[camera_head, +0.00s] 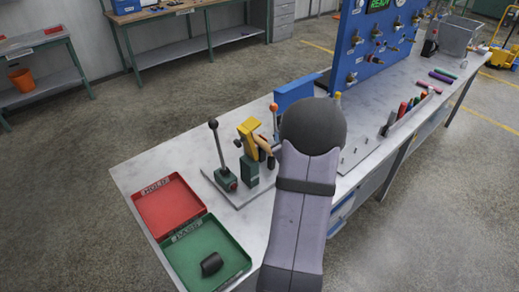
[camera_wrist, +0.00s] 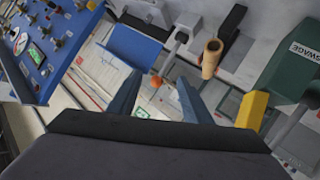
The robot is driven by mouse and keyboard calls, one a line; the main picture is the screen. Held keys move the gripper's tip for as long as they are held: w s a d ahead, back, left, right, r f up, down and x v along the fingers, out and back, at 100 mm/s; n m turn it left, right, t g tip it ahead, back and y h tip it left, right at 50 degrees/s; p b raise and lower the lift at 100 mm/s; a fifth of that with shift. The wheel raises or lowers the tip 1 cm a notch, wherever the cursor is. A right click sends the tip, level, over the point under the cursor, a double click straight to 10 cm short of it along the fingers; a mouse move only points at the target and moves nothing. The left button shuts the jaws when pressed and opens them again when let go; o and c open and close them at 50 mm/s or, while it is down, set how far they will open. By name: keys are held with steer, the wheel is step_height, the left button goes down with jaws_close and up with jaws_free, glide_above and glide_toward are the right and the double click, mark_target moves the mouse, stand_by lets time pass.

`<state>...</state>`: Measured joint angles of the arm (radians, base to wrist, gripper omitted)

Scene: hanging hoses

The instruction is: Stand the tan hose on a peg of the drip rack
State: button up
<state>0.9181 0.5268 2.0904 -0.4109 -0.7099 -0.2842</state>
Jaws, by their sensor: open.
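The tan hose (camera_wrist: 211,58) shows in the wrist view as a short tan tube with an open end, just beyond and right of the right fingertip. In the head view a tan piece (camera_head: 264,144), likely the same hose, sits at the yellow-and-green swage press, partly hidden by my arm. In the head view my arm hides the fingers. A grey plate with several small upright pegs (camera_head: 356,152), likely the drip rack, lies right of my arm, partly covered by it.
The green swage press (camera_wrist: 290,65), a yellow block (camera_wrist: 252,110) and an orange ball (camera_wrist: 156,81) are close to my fingers. A black-knobbed lever (camera_head: 216,150) stands left. Red (camera_head: 170,207) and green (camera_head: 205,255) trays lie front left. A blue panel (camera_head: 365,45) stands behind.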

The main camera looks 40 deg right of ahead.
mark_target(270, 151)
steer(key=shift+s+a+f+n+t+y+b, duration=0.1)
steer(key=shift+a+f+n+t+y+b, duration=0.2)
steer(key=shift+a+f+n+t+y, duration=0.65)
steer(key=shift+a+f+n+t+y+b, duration=0.1)
steer(key=shift+a+f+n+y+b, duration=0.2)
steer(key=shift+a+f+n, duration=0.85)
steer(key=shift+s+a+f+n+t+y+b, duration=0.1)
steer(key=shift+a+f+n+t+y+b, duration=0.4)
steer(key=shift+f+n, duration=1.15)
steer(key=shift+f+p+x, duration=0.2)
steer(key=shift+p+x, duration=0.55)
steer(key=shift+x, duration=0.75)
steer(key=shift+f+p+x, duration=0.2)
steer(key=shift+p+x, duration=0.5)
steer(key=shift+x, duration=0.8)
steer(key=shift+s+d, duration=0.1)
steer(key=shift+s, duration=0.05)
jaws_close()
